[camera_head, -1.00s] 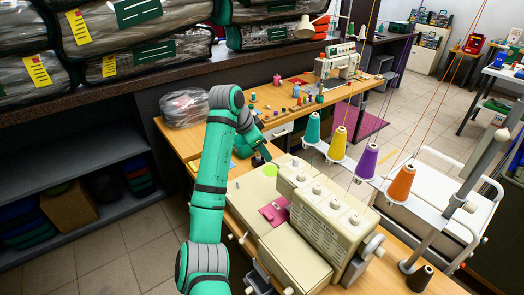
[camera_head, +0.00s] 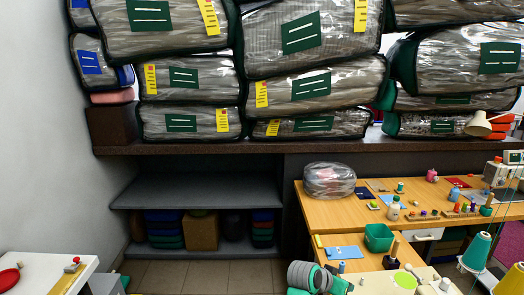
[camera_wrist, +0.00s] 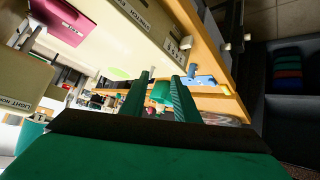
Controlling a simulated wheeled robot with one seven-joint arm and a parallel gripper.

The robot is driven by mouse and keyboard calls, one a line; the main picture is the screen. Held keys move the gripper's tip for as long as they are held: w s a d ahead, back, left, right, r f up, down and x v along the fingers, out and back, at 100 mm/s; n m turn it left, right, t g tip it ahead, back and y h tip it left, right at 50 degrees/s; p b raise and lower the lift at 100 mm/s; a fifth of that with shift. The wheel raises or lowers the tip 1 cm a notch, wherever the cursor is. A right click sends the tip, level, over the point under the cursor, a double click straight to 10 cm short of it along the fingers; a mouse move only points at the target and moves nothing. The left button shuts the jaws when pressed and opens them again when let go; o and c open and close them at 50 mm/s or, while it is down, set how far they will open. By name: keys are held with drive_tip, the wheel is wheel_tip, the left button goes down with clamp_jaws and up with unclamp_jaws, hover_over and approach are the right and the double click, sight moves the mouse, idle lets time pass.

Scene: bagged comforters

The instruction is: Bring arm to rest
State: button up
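My gripper (camera_wrist: 162,98) shows in the wrist view with its two dark green fingers apart, and nothing is clearly held between them. A small green bin (camera_wrist: 160,92) appears in the gap, beyond the fingertips. In the head view only a teal and grey piece of my arm shows at the bottom edge, and my gripper cannot be made out there. The same green bin (camera_head: 379,238) stands on the wooden table (camera_head: 345,215) in the head view.
Bagged comforters (camera_head: 310,88) are stacked on a dark counter (camera_head: 240,147) above grey shelves (camera_head: 205,190). A clear bag (camera_head: 329,181) and small sewing items lie on the table. A white table (camera_head: 40,268) stands at lower left. In the wrist view, a cream machine (camera_wrist: 110,35) is close.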

drive_tip(key=s+a+f+n+t+y, duration=0.1)
drive_tip(key=s+a+f+n+t, duration=0.15)
drive_tip(key=s+a+f, duration=0.45)
drive_tip(key=s+a+f+n+t+y, duration=0.1)
drive_tip(key=s+a+f+n+t, duration=0.2)
drive_tip(key=s+f, duration=0.8)
drive_tip(key=s+a+f+n+t+y, duration=0.1)
drive_tip(key=s+a+y, duration=0.1)
drive_tip(key=s+a, duration=0.35)
drive_tip(key=s+a+f+n+t+y, duration=0.1)
drive_tip(key=s+a+n, duration=0.15)
drive_tip(key=s, duration=0.55)
drive_tip(key=s+a+r+t+y, duration=0.1)
drive_tip(key=s+a+r, duration=0.3)
drive_tip(key=s+r, duration=0.3)
drive_tip(key=s+a+r+t+y, duration=0.1)
drive_tip(key=s+a+r, duration=0.3)
drive_tip(key=s, duration=0.9)
wheel_tip(320, 180, up, 4)
drive_tip(key=shift+a+f+m+y, duration=0.15)
drive_tip(key=shift+a+m+y, duration=0.1)
drive_tip(key=shift+m+y, duration=0.2)
